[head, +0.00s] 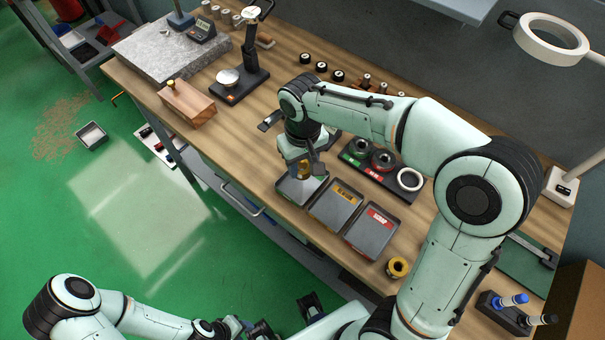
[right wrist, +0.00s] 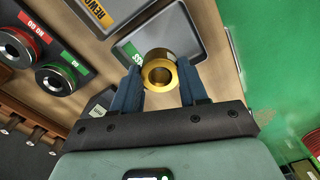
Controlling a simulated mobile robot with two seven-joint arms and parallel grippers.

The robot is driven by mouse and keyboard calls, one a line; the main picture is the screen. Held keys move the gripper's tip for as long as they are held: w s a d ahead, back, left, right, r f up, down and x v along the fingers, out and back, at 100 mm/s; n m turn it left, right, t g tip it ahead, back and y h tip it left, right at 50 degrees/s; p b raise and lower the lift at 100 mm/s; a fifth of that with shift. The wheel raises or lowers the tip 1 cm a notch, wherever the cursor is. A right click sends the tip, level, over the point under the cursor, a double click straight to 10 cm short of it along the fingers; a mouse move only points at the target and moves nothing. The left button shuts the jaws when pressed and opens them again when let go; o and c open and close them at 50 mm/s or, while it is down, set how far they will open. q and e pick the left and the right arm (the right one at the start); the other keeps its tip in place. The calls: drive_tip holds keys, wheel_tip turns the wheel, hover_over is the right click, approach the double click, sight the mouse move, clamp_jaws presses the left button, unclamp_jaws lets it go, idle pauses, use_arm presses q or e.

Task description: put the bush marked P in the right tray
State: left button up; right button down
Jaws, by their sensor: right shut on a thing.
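My right gripper (head: 304,172) is shut on a brass bush (head: 303,168), held over the leftmost tray (head: 290,197). In the right wrist view the bush (right wrist: 160,72) sits between the two blue fingers (right wrist: 160,88), its bore facing the camera. No letter on it is readable. That tray (right wrist: 128,52) shows behind it, with a green label partly hidden by the bush. I cannot tell whether bush and tray touch. The middle tray (head: 322,219) has a yellow label, the right tray (head: 360,243) a red one. My left gripper (head: 252,329) is at the bottom edge, its jaws unclear.
Go/no-go ring gauges (head: 383,160) and a white ring (head: 409,180) lie behind the trays. A wooden box (head: 188,103) and a dial stand (head: 240,80) stand left. The bench's front edge is close to the trays.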

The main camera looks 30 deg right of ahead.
drive_tip(key=shift+f+b, duration=0.3)
drive_tip(key=shift+f, duration=2.1)
drive_tip(key=shift+f, duration=0.1)
drive_tip(key=c, duration=0.6)
unclamp_jaws()
wheel_tip(320, 180, up, 12)
drive_tip(key=p, duration=0.2)
